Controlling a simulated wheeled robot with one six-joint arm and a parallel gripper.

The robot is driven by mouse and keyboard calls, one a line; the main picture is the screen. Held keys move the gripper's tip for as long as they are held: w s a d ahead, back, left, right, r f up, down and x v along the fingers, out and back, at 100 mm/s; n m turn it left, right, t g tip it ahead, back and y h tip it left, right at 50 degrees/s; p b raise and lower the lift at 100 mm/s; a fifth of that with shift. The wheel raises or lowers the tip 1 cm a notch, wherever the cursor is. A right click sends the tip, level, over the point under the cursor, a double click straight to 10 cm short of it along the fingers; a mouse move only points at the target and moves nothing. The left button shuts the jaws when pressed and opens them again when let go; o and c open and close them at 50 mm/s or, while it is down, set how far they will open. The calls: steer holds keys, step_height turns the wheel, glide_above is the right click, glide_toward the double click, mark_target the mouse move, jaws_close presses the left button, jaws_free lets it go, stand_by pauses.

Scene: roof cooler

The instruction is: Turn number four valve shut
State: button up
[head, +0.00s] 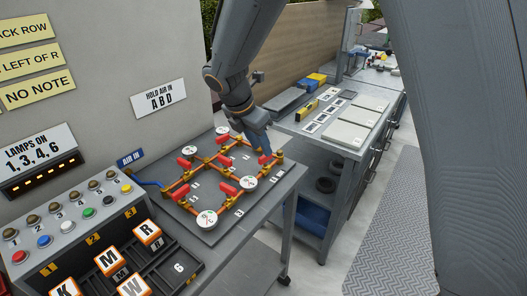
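The valve board (226,222) is a grey plate on a bench, with orange pipes, brass fittings, several red valve handles and round white gauges. One red handle (222,139) is at the back, one (182,163) at the left and one (227,187) near the middle. Small number labels lie on the plate, too small to read surely, so I cannot tell which valve is number four. My gripper (266,150) points down at the board's back right, close to a brass fitting there. It hides part of that corner. Whether its fingers are open, or touch a handle, cannot be told.
A lamp and button box (85,228) and a tray of lettered blocks (135,244) stand at the left. A second bench (328,160) is behind right. Floor (385,220) at right is clear.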

mark_target(263, 156)
steer(key=shift+x, duration=1.95)
jaws_close()
